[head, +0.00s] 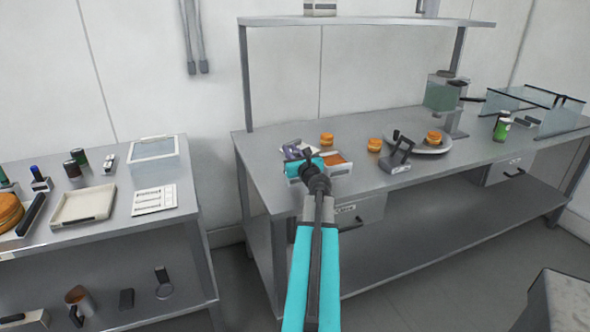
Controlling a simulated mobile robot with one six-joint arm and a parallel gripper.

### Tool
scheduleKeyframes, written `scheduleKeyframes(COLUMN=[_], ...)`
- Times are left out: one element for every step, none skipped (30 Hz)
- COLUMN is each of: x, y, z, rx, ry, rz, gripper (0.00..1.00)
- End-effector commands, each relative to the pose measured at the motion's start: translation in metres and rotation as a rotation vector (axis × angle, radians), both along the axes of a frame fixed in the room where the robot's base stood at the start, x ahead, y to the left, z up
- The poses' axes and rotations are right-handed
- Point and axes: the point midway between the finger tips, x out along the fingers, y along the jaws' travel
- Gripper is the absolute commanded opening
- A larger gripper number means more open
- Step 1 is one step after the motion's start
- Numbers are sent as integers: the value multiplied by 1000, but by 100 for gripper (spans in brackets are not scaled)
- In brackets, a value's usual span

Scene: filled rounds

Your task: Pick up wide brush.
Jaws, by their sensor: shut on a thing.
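My gripper (305,166) is at the left end of the long grey workbench (290,194), over or in a small pale tray (342,170) with orange-brown content. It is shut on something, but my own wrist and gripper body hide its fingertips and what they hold. I cannot make out a wide brush for certain in the head view. A dark purple-grey item (294,151) lies just behind the gripper. I cannot tell whether the gripper touches it.
Filled rounds (327,139) (375,145), a black-and-grey stand (397,158) and a plate (420,150) with another round are to the right. A shelf (370,21) spans above. A second bench (120,225) with a tray (84,207) stands left, across a gap.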

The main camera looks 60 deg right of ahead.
Motion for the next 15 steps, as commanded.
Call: scheduleKeyframes(x=[0, 0, 0, 0, 0, 0, 1, 1, 1, 1, 1, 1, 1, 1, 1], y=[0, 0, 0, 0, 0, 0, 0, 0, 0, 0, 0, 0, 1, 1, 1], z=[0, 0, 1, 1, 2, 3, 4, 6, 8, 11, 13, 17, 21, 24, 29], rx=[0, 0, 0, 0, 0, -1, -1, -1, -1, -1, -2, -3, -2, -2, -2], ry=[0, 0, 0, 0, 0, 1, 1, -1, -1, -2, -1, 0, -1, -1, -1], rz=[0, 0, 0, 0, 1, 1, 1, 1, 1, 1, 1, 1, 1, 1, 1], gripper=[0, 0, 0, 0, 0, 0, 0, 0, 0, 0, 0, 0, 0, 0, 0])
